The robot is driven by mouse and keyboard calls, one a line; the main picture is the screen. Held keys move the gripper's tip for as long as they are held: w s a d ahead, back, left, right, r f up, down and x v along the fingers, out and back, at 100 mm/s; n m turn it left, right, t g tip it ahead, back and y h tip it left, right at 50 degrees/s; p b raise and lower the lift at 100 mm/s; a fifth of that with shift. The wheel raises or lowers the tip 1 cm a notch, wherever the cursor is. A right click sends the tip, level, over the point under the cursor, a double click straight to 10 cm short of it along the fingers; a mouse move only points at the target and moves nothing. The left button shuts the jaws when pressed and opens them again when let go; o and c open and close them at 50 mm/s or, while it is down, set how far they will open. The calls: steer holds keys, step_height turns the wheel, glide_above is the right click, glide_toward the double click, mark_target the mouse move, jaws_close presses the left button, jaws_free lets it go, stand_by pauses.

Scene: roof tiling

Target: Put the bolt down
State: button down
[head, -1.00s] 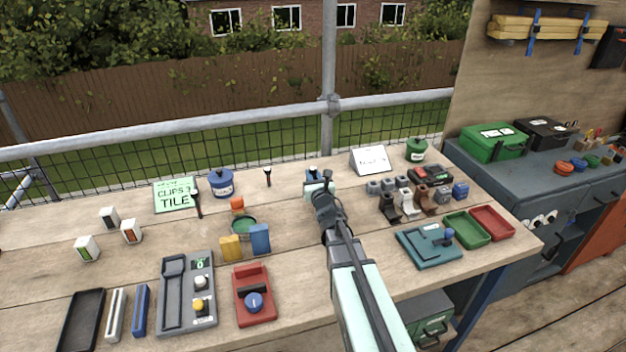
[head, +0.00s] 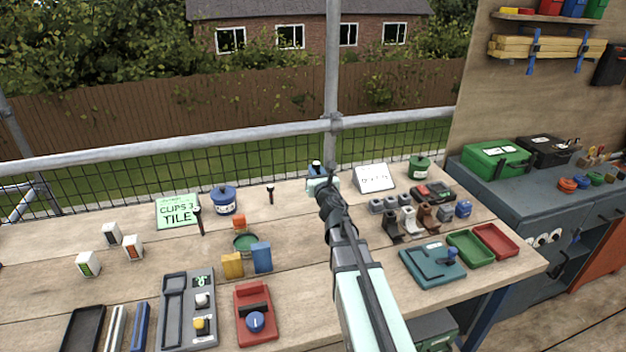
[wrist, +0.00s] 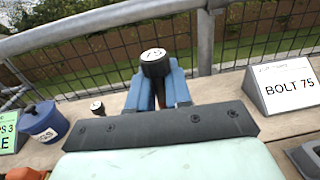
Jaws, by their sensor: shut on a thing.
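My gripper (wrist: 161,90) has blue fingers shut on a bolt (wrist: 154,56) with a wide black head and a white cap marked 75. In the head view my gripper (head: 317,174) is near the bench's back edge, and the bolt's pale top (head: 316,163) shows above the fingers. The bolt looks upright; its lower end is hidden, so I cannot tell whether it clears the bench. A white sign (wrist: 287,90) reading BOLT 75 stands to the right of my gripper, and also shows in the head view (head: 373,178).
Two other black bolts stand left of my gripper, one nearer (head: 270,191) and one farther left (head: 198,218). A blue tub (head: 222,200) and a green clips sign (head: 177,211) are left too. A green pot (head: 419,167) is right. A rail and mesh run behind the bench (head: 300,270).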

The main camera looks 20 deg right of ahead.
steer(key=w+a+n+y, duration=0.35)
steer(key=w+y, duration=0.25)
steer(key=w, duration=0.2)
steer(key=shift+g, duration=0.3)
steer(key=shift+a+f, duration=0.15)
steer(key=shift+f, duration=2.3)
steer(key=shift+a+f, duration=0.15)
steer(key=shift+f, duration=2.25)
steer(key=shift+f, duration=0.1)
steer(key=c, duration=1.1)
jaws_free()
steer(key=shift+o, duration=0.2)
steer(key=v, duration=1.2)
steer(key=shift+a, duration=0.2)
